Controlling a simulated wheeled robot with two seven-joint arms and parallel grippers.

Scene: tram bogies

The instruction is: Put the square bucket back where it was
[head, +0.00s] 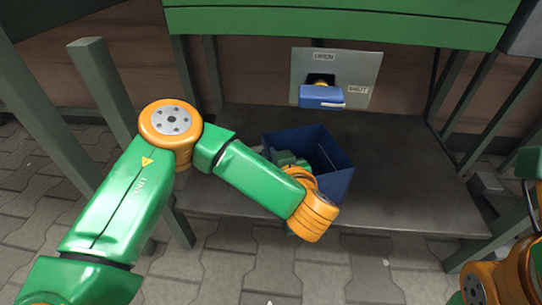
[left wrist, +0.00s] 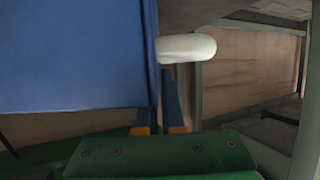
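The square bucket (head: 338,185) is dark blue and open-topped, at the front middle of the grey shelf in the head view. I cannot tell whether it rests on the shelf or is slightly raised. My left gripper (head: 289,160) is at its left side, partly hidden by my wrist. In the left wrist view the bucket's blue wall (left wrist: 75,55) fills the upper left. My left gripper's fingers (left wrist: 160,112) are close together with the wall's edge between them. A white rounded piece (left wrist: 186,47) shows beyond the fingertips. My right gripper is out of view.
A green beam (head: 340,25) overhangs. Grey posts stand at both sides.

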